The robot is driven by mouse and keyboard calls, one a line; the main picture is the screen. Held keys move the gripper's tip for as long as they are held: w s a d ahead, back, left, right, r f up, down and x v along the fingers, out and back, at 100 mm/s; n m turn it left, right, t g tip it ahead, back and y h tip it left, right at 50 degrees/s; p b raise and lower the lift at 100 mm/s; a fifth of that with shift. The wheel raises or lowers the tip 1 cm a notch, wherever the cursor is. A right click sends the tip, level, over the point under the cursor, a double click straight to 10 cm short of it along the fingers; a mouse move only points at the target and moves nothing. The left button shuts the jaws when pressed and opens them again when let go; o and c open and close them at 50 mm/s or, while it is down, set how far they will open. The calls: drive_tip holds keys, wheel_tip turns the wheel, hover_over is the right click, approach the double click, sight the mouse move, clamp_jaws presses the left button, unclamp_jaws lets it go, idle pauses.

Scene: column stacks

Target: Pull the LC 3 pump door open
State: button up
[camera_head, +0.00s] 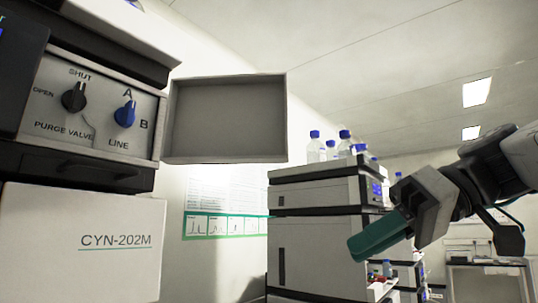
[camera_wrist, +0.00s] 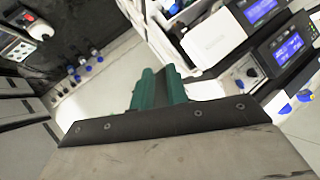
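A pump unit with a control panel (camera_head: 100,105) fills the left of the head view, showing a black purge valve knob and a blue line knob. A shallow grey door (camera_head: 228,118) stands swung out at the panel's right edge, its hollow inner side facing me. No LC 3 label is readable. My gripper (camera_head: 378,240) is at the right of the head view, well apart from the door, with nothing seen in it. In the wrist view its green fingers (camera_wrist: 160,90) are close together and look shut. The door is not recognisable in the wrist view.
A white CYN-202M unit (camera_head: 80,245) sits below the panel. Another instrument stack (camera_head: 320,230) with blue-capped bottles (camera_head: 330,148) on top stands behind, close to my gripper in the picture. The wrist view shows instruments with blue screens (camera_wrist: 288,48) at the upper right.

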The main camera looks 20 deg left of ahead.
sight(264, 123)
drive_tip(key=a+r+n+g+y, duration=0.25)
drive_tip(key=r+n, duration=0.25)
drive_tip(key=r, duration=0.3)
drive_tip(key=a+r+n+g+y, duration=0.25)
drive_tip(key=a+r+n, duration=0.2)
drive_tip(key=r, duration=0.35)
drive_tip(key=shift+h, duration=0.4)
drive_tip(key=x, duration=0.6)
drive_tip(key=shift+s+a+r, duration=0.1)
drive_tip(key=shift+a+r, duration=0.15)
drive_tip(key=shift+a, duration=0.1)
clamp_jaws()
